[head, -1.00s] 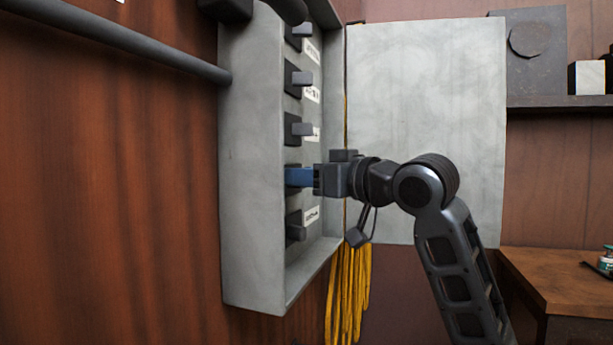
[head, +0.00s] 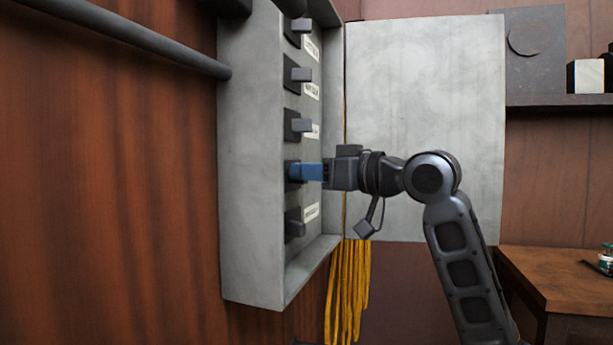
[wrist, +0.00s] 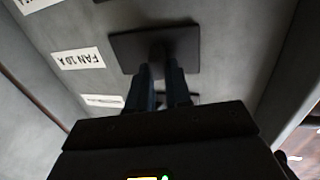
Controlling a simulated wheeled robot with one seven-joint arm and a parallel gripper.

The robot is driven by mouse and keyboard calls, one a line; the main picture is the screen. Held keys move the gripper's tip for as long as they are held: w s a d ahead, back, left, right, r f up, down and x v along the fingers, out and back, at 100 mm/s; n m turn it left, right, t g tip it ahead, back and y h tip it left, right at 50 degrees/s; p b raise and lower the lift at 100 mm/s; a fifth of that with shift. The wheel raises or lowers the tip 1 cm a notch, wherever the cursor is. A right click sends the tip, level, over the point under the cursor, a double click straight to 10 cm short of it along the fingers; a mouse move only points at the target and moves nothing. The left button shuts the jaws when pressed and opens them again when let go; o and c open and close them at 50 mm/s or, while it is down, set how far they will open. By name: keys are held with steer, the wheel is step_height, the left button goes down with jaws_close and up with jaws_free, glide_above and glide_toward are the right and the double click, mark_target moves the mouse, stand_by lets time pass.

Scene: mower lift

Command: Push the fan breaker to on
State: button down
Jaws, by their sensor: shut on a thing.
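The fan breaker has a dark square plate and lever in the grey panel box (head: 250,190). In the wrist view the breaker (wrist: 190,47) sits beside a white label reading "FAN 10 A" (wrist: 78,58), seen upside down. In the head view it is the second breaker from the bottom (head: 291,184), partly hidden by my fingers. My gripper (head: 300,173) has blue fingers reaching in from the right. In the wrist view my gripper (wrist: 160,72) is shut on the dark lever, one finger on each side. The lever's on or off position cannot be told.
Other breakers stand above and below in the same column, one close below (head: 296,224). The box's raised rim surrounds them. The open grey door (head: 425,110) stands behind my arm. Yellow cable (head: 348,290) hangs below. A wooden bench (head: 560,280) is at right.

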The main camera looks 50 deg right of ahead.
steer(key=shift+w+d+n+g+y+b, duration=0.3)
steer(key=shift+d+n+g+y+b, duration=0.4)
steer(key=shift+n+y, duration=0.75)
steer(key=shift+w+d+n+g+y+b, duration=0.4)
steer(key=shift+d+n+g+y, duration=0.4)
steer(key=shift+y, duration=1.15)
steer(key=shift+w+d+n+g+y+b, duration=0.2)
steer(key=shift+d+n+g+y+b, duration=0.5)
steer(key=shift+n+y, duration=0.85)
steer(key=shift+a+y, duration=0.15)
steer(key=shift+y, duration=0.1)
steer(key=c, duration=1)
jaws_free()
steer(key=shift+c, duration=0.2)
steer(key=v, duration=0.7)
steer(key=shift+s+d+b, duration=0.25)
steer(key=shift+d+b, duration=0.05)
steer(key=shift+b, duration=0.15)
steer(key=shift+r, duration=0.1)
